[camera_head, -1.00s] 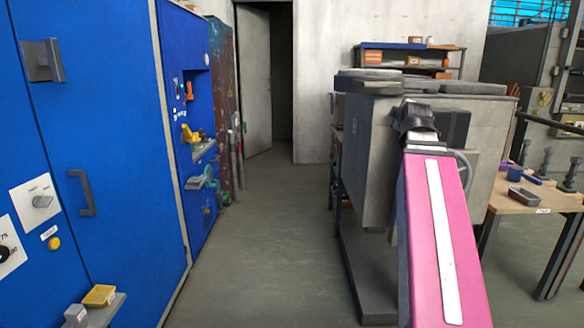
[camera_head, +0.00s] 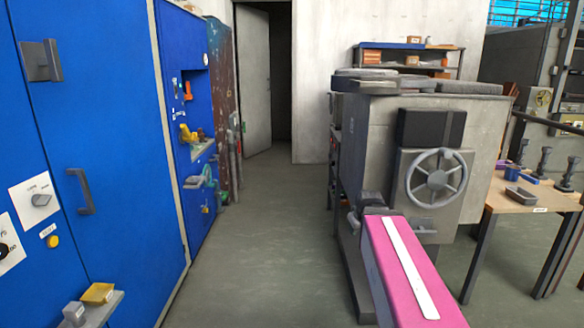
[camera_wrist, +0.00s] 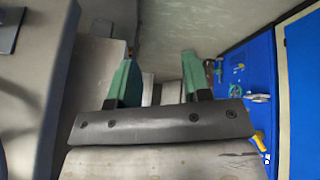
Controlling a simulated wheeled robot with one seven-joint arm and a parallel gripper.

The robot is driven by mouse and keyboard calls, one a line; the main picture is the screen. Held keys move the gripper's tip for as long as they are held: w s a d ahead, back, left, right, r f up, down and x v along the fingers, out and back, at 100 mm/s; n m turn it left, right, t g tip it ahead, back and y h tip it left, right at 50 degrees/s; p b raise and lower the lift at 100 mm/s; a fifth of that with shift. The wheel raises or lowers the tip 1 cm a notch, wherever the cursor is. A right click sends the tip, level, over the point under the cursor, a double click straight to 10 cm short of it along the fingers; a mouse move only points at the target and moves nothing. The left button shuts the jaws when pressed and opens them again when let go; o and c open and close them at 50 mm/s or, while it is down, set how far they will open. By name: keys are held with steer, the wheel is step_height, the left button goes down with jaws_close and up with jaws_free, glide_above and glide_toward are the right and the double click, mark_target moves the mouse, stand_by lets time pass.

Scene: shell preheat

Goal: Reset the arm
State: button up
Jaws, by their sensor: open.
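My gripper (camera_wrist: 160,82) shows in the wrist view as two green fingers standing apart, with nothing visible between them. In the head view my pink arm with a white stripe reaches forward at the lower right, in front of the grey machine (camera_head: 390,150). The gripper itself cannot be made out clearly there. In the wrist view the side of the grey machine (camera_wrist: 95,20) seems to be close on the left.
Blue cabinets (camera_head: 95,130) line the left, with a small shelf (camera_head: 105,310) jutting out low. The machine carries a handwheel (camera_head: 437,180). A wooden table (camera_head: 530,200) stands at the right. The grey floor (camera_head: 260,230) between is clear towards an open door (camera_head: 256,80).

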steer(key=s+a+f+m+g, duration=0.2)
steer(key=s+f+g, duration=0.1)
steer(key=s+f, duration=0.3)
steer(key=s+a+f+m+g, duration=0.2)
steer(key=s+f, duration=0.4)
steer(key=f, duration=0.5)
steer(key=shift+a+g, duration=0.35)
steer(key=shift+g, duration=0.05)
